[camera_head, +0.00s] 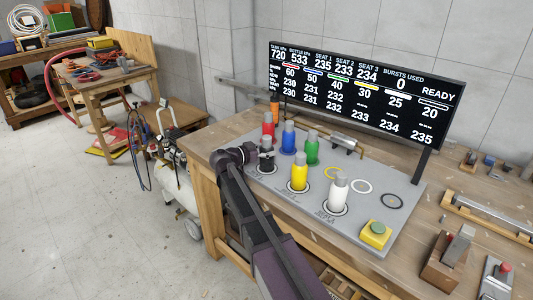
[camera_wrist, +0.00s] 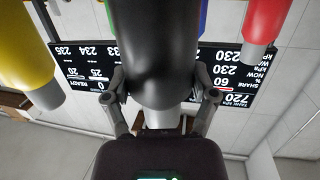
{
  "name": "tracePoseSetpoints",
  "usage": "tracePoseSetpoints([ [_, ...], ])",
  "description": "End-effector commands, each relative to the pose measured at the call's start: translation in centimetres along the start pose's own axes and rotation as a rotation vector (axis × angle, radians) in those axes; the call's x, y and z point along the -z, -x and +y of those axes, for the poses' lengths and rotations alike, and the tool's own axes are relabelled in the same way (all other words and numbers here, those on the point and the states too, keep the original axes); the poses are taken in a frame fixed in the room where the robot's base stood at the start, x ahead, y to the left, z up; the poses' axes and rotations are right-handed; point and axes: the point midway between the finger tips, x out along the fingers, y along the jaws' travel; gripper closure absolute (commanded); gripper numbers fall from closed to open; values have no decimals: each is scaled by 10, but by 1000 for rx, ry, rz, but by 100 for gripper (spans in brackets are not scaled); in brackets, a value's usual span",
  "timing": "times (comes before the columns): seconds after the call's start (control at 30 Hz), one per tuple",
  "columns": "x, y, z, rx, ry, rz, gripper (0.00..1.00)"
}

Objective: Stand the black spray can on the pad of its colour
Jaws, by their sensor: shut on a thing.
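The black spray can (camera_head: 267,157) with a grey cap stands upright at the left front of the grey board (camera_head: 380,236), over a ringed seat. My gripper (camera_head: 250,154) reaches it from the left. In the wrist view my gripper (camera_wrist: 165,95) has a finger on each side of the black can (camera_wrist: 157,45) and is shut on it. I cannot tell whether the can touches the board. A dark ring pad (camera_head: 392,201) lies empty at the board's right, beside an empty white ring (camera_head: 361,186) and an empty yellow ring (camera_head: 333,173).
Red (camera_head: 268,126), blue (camera_head: 288,139) and green (camera_head: 312,151) cans stand behind the black one. Yellow (camera_head: 299,174) and white (camera_head: 338,194) cans stand to its right. A yellow box with a green button (camera_head: 375,234) sits at the front right. A display (camera_head: 362,88) stands behind.

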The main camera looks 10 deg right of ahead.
Motion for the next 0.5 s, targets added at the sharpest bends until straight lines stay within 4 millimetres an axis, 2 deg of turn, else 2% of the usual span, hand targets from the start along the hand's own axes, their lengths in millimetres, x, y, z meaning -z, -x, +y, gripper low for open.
tracePoseSetpoints([
  [0.43, -4, -1, 0, 0, 0, 1, 87],
  [0.47, -3, 0, 0, 0, 0, 0, 17],
  [0.5, -3, 0, 0, 0, 0, 0, 5],
])
